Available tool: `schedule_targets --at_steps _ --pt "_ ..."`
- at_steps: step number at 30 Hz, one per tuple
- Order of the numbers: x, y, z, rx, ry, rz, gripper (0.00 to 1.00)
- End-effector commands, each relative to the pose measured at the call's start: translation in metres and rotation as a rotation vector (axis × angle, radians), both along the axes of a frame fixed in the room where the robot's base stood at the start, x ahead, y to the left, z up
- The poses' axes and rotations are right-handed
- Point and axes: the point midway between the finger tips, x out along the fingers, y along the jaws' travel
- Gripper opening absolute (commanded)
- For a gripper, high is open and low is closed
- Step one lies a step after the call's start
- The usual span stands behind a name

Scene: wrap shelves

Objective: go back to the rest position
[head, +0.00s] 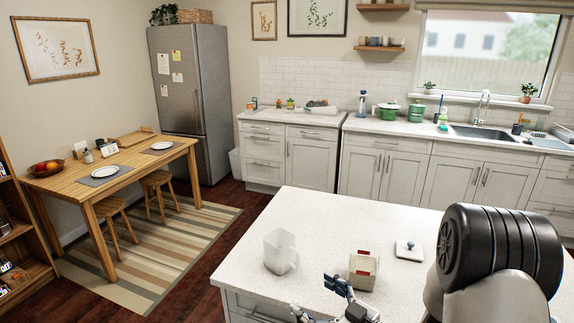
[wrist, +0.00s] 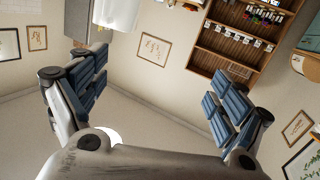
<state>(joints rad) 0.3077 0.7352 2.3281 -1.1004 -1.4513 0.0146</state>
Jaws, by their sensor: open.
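My gripper (head: 340,300) shows at the bottom edge of the head view, over the front of the white island counter (head: 335,215), partly cut off by the frame. In the wrist view my gripper (wrist: 158,100) has its two blue-padded fingers spread wide apart, with nothing between them. It is open and empty. Beyond the fingers, the wrist view shows walls, framed pictures and a wooden shelf unit (wrist: 232,45), all at a distance.
A clear pitcher (head: 280,251), a beige and red carton (head: 363,270) and a small white lidded item (head: 409,250) stand on the island near my gripper. The island's far part is bare.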

Motion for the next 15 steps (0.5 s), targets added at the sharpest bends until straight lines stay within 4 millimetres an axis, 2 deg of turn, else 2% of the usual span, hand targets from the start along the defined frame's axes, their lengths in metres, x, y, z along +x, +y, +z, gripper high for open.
schedule_targets --at_steps 8,11,15 --pt "0.025 -0.024 0.016 -0.234 0.058 -0.144 0.9" --pt "0.031 -0.04 0.028 -0.322 0.092 -0.224 0.9" --pt "0.028 -0.072 0.057 -0.449 0.171 -0.384 0.9"
